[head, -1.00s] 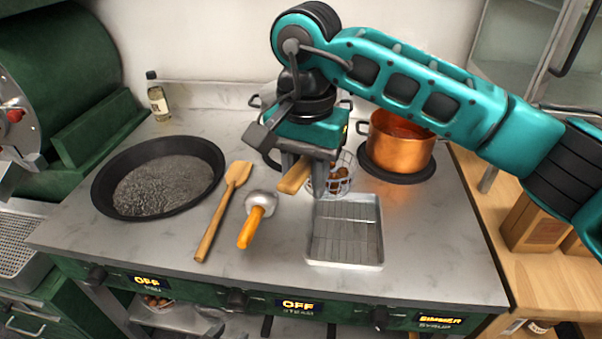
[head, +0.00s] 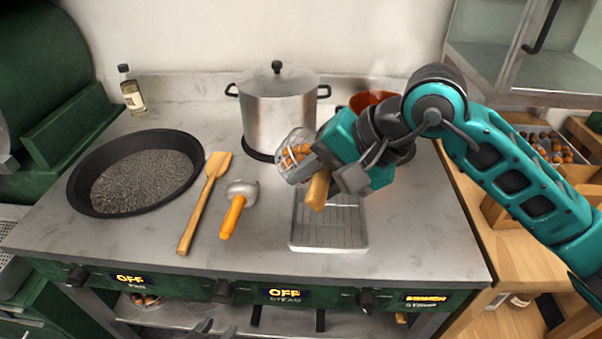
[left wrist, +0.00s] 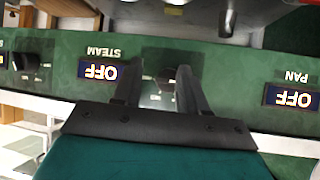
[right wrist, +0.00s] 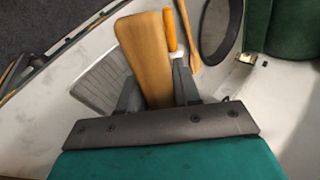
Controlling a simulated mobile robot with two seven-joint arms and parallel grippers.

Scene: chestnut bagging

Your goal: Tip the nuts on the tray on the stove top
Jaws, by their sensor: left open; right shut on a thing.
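My right gripper (head: 335,177) is shut on the wooden handle (head: 318,189) of a wire basket (head: 285,166); the handle also shows between its fingers in the right wrist view (right wrist: 143,50). The basket holds brown nuts (head: 297,154) and is tilted, above the back left part of the metal tray (head: 330,240). The tray lies on the stove top (head: 420,240); its visible ribbed floor is bare, its back part hidden by the gripper.
Left of the tray lie an orange-handled scoop (head: 234,210), a wooden spatula (head: 207,200) and a wide black pan (head: 85,195). A lidded steel pot (head: 277,110) stands behind the basket. A copper pot (head: 368,99) is mostly hidden behind my right arm.

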